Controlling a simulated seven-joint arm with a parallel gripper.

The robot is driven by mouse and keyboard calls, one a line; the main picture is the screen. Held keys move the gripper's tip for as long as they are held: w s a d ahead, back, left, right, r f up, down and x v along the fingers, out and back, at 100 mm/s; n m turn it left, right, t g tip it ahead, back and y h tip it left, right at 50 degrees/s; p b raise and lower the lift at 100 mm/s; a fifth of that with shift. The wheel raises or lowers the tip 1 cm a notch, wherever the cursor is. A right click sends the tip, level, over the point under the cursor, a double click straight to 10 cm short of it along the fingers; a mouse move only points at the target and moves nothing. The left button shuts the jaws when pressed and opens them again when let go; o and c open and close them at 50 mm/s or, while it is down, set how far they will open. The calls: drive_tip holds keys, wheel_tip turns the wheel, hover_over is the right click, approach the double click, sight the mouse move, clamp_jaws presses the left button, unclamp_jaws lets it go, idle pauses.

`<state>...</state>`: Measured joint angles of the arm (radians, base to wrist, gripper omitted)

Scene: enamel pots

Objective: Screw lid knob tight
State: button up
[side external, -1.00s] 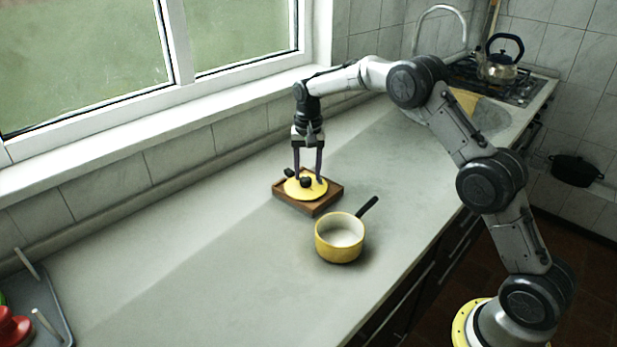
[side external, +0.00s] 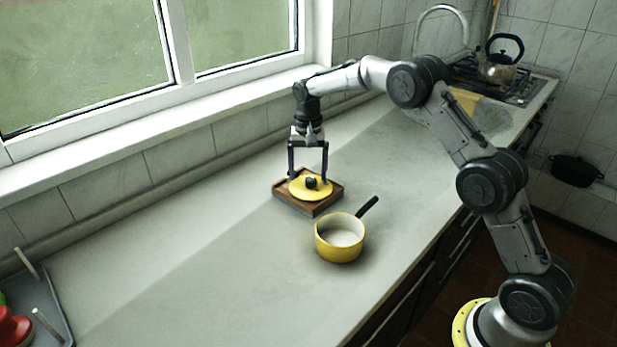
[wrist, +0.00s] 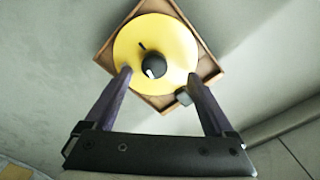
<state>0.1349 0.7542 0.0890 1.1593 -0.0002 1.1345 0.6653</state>
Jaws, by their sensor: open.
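A round yellow lid (side external: 321,190) lies in a shallow wooden tray (side external: 316,208) on the counter. The lid shows in the wrist view (wrist: 180,48) with a short dark mark on its face. A black knob (wrist: 154,66) with a white mark stands at the lid's middle; it also shows in the side view (side external: 311,183). My gripper (wrist: 159,77) is open and points down over the lid, one finger on each side of the knob and apart from it. I cannot tell whether the fingertips touch the lid. A small dark block (wrist: 183,96) shows beside the right fingertip.
A yellow saucepan (side external: 338,243) with a dark handle stands close in front of the tray. A rack with a red item (side external: 13,326) is at the far lower left. The windowsill runs behind. A kettle (side external: 497,66) stands far right.

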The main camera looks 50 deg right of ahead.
drive_tip(key=shift+s+r, duration=0.15)
drive_tip(key=shift+r, duration=0.1)
drive_tip(key=n, duration=0.2)
drive_tip(key=shift+r+n, duration=0.1)
drive_tip(key=shift+n, duration=0.2)
drive_tip(key=n, duration=0.4)
drive_tip(key=shift+n, duration=0.4)
drive_tip(key=n, duration=0.5)
drive_tip(key=shift+n, duration=0.3)
drive_tip(key=n, duration=0.5)
